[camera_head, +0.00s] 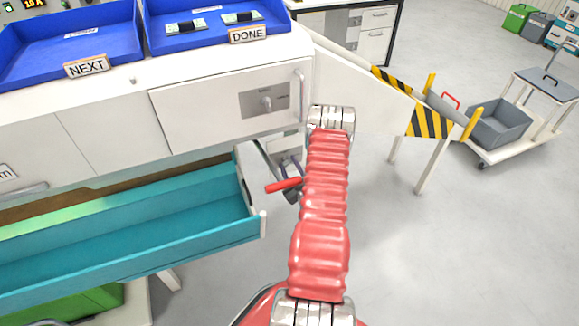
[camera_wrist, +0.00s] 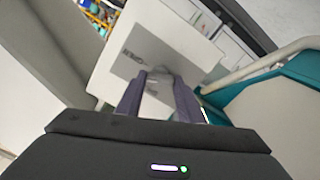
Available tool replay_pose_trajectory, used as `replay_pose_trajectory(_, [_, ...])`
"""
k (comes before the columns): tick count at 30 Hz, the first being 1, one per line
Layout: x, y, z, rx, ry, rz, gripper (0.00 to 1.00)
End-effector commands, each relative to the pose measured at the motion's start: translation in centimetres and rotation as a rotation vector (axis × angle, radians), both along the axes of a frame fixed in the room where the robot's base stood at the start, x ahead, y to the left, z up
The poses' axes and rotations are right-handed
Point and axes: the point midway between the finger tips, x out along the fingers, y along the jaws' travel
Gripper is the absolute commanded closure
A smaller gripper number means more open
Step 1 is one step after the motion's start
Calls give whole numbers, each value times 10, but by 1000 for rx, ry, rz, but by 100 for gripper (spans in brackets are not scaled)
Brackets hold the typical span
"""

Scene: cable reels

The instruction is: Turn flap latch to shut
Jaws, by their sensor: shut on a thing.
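In the wrist view, the flap latch (camera_wrist: 160,77) is a small light grey handle on a grey plate (camera_wrist: 131,62) with blurred lettering. The plate is on a tilted white flap panel (camera_wrist: 170,28). The two dark purple fingers of my gripper (camera_wrist: 158,92) are shut on the handle, one on each side, and hide part of it. In the head view, my gripper (camera_head: 290,166) is partly hidden by my red arm, below the bench. A grey latch plate with a handle (camera_head: 265,103) shows on the white bench front above it; I cannot tell if it is the same latch.
A teal drawer (camera_head: 130,270) stands open at the left, close to my gripper. Blue trays marked NEXT (camera_head: 70,40) and DONE (camera_head: 205,40) sit on the bench. A striped chute (camera_head: 430,120) and a grey bin (camera_head: 498,123) are at the right. The floor right of my arm is clear.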

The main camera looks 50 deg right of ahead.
Motion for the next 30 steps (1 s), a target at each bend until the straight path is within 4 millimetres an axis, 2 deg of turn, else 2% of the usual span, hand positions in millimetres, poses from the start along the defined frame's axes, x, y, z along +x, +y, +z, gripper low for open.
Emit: replay_pose_trajectory(30, [2, 4, -5, -808, 481, 5, 88])
